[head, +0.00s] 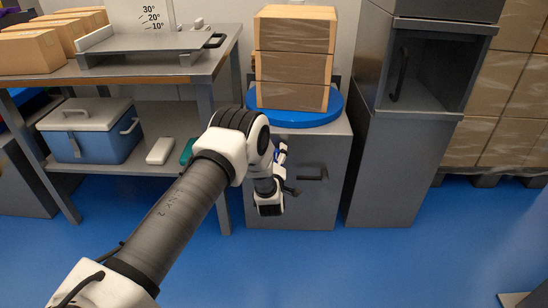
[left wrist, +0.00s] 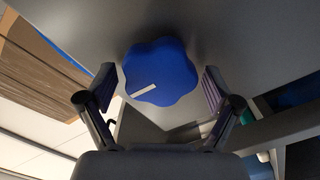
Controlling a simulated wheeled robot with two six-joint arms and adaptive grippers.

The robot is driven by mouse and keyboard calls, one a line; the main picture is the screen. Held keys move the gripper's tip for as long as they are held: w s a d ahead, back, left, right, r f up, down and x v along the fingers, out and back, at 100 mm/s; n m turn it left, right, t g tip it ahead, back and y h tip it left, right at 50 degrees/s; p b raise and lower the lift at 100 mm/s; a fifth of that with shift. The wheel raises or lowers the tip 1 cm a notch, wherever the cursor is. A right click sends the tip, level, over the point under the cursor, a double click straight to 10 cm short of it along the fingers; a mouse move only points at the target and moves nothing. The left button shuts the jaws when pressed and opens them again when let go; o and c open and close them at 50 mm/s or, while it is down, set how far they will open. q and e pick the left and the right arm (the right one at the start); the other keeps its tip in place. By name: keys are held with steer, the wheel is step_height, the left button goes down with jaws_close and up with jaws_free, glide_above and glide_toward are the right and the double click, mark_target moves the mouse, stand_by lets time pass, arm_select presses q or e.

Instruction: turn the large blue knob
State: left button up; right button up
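The large blue knob (left wrist: 165,66) has a lobed edge and a white pointer line. It fills the middle of the left wrist view, on a grey face. My left gripper (left wrist: 158,84) is open, with one finger on each side of the knob and a small gap seeming to show at each side. In the head view my left gripper (head: 284,172) is in front of the grey cabinet (head: 325,205). The arm and gripper hide most of the knob there; only a bit of blue shows. My right gripper is not in view.
A dark handle (head: 312,178) sticks out of the cabinet front just right of my left gripper. A blue turntable (head: 318,117) with stacked cartons (head: 292,65) is on top. A workbench (head: 205,72) stands left and an open grey locker (head: 385,165) right. The blue floor in front is clear.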

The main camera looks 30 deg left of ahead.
arm_select(q)
steer(key=v, duration=1.2)
stand_by(0.9)
steer(key=s+d+f+m+g+h+p, duration=0.1)
steer(key=s+d+f+m+g+h, duration=0.25)
steer(key=s+f, duration=0.35)
steer(key=s+d+f+m+g+h+p, duration=0.1)
steer(key=s+d+f+m+g+h, duration=0.35)
steer(key=s, duration=0.55)
steer(key=s+d+f+m+g+h, duration=0.1)
steer(key=s+d+f+m+g, duration=0.15)
steer(key=s, duration=0.65)
steer(key=s+d+f+m+g+h, duration=0.1)
steer(key=s+d+m+g, duration=0.25)
steer(key=s, duration=0.55)
step_height(320, 180, up, 38)
steer(key=m+g+p, duration=0.1)
steer(key=m+p, duration=0.1)
steer(key=p, duration=3.6)
steer(key=shift+s+f, duration=0.15)
steer(key=shift+s, duration=0.25)
